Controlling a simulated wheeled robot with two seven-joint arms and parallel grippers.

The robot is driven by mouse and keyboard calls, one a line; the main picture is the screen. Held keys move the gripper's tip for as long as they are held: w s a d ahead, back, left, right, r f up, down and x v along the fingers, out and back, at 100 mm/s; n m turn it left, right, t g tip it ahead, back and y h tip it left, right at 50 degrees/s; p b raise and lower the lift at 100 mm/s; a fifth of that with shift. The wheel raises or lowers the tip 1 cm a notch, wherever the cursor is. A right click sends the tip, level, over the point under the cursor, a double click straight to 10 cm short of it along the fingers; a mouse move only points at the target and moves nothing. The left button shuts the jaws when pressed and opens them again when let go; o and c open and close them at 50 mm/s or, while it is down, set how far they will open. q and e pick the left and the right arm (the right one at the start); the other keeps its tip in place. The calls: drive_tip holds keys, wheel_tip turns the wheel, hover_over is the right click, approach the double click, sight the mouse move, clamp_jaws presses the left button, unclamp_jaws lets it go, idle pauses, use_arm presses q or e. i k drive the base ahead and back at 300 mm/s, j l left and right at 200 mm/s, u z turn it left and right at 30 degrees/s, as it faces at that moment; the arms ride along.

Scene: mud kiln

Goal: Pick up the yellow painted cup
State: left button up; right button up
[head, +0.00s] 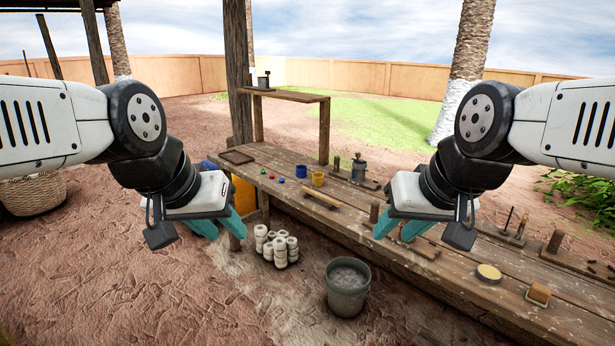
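The yellow painted cup (318,179) stands upright on the wooden workbench (352,222), toward its far left part. A blue cup (300,171) stands just to its left. My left gripper (218,226) has teal fingers spread apart and is empty, left of and nearer than the bench, well away from the cup. My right gripper (402,227) also has its teal fingers spread and is empty, appearing in front of the bench to the right of the cup. Neither gripper touches the cup.
Small red and blue items (281,180) lie left of the cups, and a wooden roller (321,198) lies in front. A metal canister (359,169) stands to the right. A bucket (348,287) and stacked white pieces (276,246) stand on the ground before the bench.

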sight(318, 178)
drive_tip(key=i+j, duration=0.1)
drive_tip(key=i, duration=0.65)
drive_tip(key=i+j, duration=0.15)
drive_tip(key=i, duration=0.6)
drive_tip(key=i+j, duration=0.1)
drive_tip(key=i, duration=0.7)
